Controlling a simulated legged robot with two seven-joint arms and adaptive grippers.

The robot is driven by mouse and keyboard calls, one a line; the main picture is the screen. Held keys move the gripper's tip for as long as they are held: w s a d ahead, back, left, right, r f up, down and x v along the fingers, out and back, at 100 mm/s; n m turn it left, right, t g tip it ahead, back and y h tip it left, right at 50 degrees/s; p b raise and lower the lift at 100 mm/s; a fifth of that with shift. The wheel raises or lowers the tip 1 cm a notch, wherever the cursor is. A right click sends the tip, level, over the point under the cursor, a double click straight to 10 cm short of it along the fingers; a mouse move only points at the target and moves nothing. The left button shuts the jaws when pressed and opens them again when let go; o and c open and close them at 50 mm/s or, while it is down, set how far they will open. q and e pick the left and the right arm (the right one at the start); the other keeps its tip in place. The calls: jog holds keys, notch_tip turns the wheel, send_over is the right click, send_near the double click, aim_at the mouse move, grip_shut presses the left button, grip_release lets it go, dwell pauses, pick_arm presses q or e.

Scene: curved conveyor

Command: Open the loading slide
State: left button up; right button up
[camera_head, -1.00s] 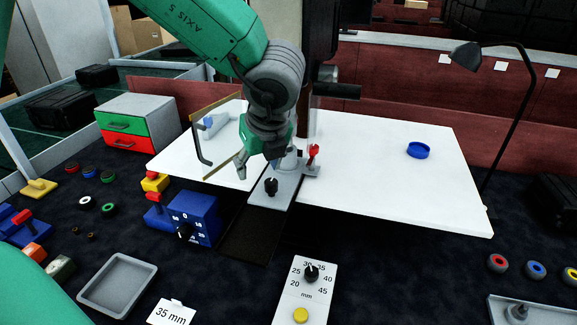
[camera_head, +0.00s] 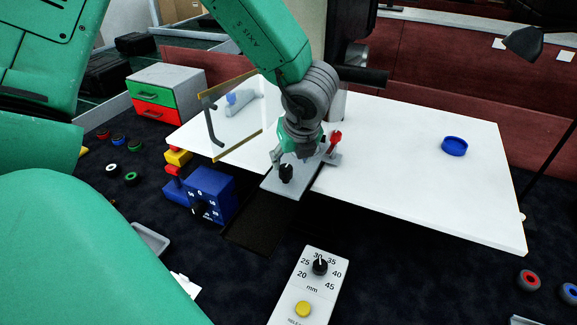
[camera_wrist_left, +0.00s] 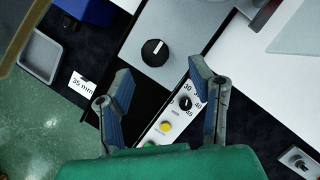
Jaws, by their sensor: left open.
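The loading slide looks to be the grey plate (camera_head: 300,186) with a black round knob (camera_head: 286,172), set in a gap of the white table. A dark channel (camera_head: 258,226) runs out in front of it. My left gripper (camera_head: 284,159) is just above and behind the knob, pointing down. In the left wrist view the knob (camera_wrist_left: 155,52) sits ahead of the two spread, empty fingers (camera_wrist_left: 161,78) on the grey plate (camera_wrist_left: 190,35). Contact between fingers and knob does not show. My right gripper is out of view.
A red lever (camera_head: 335,139) stands close right of the gripper. A clear panel with a black handle (camera_head: 212,122) and a blue dial box (camera_head: 208,190) are to the left. A millimetre dial panel (camera_head: 311,287) stands in front. A blue ring (camera_head: 454,147) lies on the white table (camera_head: 430,185).

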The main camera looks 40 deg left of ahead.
aim_at(287, 168)
pick_arm(q)
jog(key=x, duration=0.5)
jog(key=shift+s+a, duration=0.1)
jog(key=shift+a, duration=0.25)
jog(key=shift+a+f, duration=0.25)
jog(key=shift+a, duration=0.25)
jog(key=shift+d, duration=0.15)
jog(key=shift+d+r, duration=0.15)
jog(key=shift+d, duration=0.3)
grip_shut()
